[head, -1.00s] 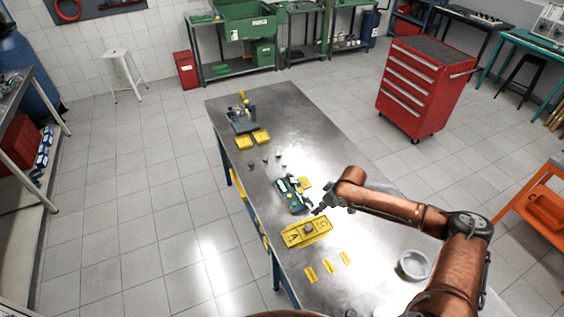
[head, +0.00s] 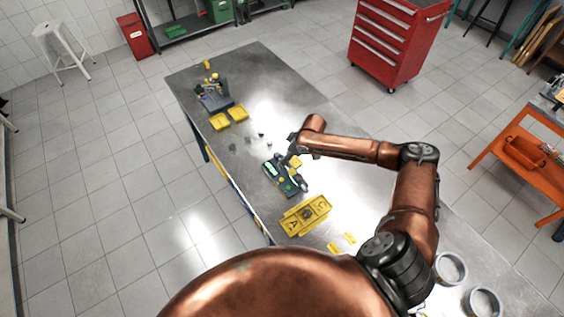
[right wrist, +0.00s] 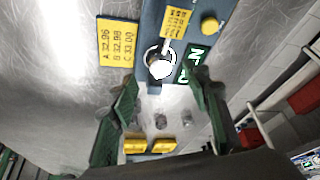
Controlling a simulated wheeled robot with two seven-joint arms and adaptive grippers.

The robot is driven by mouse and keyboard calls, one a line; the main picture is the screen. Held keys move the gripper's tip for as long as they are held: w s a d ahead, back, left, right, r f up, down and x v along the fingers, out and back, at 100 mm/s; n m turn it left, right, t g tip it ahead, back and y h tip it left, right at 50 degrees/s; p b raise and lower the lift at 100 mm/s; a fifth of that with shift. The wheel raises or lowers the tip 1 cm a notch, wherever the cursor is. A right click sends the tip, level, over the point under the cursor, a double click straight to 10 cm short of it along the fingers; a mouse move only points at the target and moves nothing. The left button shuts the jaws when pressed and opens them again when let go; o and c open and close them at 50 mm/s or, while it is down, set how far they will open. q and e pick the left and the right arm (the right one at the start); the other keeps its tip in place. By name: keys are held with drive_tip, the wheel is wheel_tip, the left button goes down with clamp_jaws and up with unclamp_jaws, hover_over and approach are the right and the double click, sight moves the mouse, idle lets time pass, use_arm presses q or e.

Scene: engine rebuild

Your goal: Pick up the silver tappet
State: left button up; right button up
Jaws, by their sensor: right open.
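A small silver cylinder, looking like a tappet (right wrist: 159,66), sits at the blue-grey measuring device (right wrist: 150,20) with a green display, between my right gripper's fingers in the right wrist view. My right gripper (right wrist: 163,85) is open, its fingers either side and apart from it. In the head view the right gripper (head: 291,158) is above the far end of the device (head: 284,180), hiding the cylinder. Several more small grey cylinders (head: 248,139) stand on the table beyond; they also show in the right wrist view (right wrist: 160,121). My left gripper is out of view.
A yellow lettered tray (head: 305,216) with a dark round piece lies nearer me. Yellow bins (head: 219,122) and another fixture (head: 212,98) stand at the far end. A yellow number card (right wrist: 118,42) lies beside the device.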

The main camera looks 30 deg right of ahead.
drive_tip(key=shift+p+x, duration=0.35)
drive_tip(key=shift+x, duration=1.6)
drive_tip(key=shift+c, duration=0.6)
clamp_jaws()
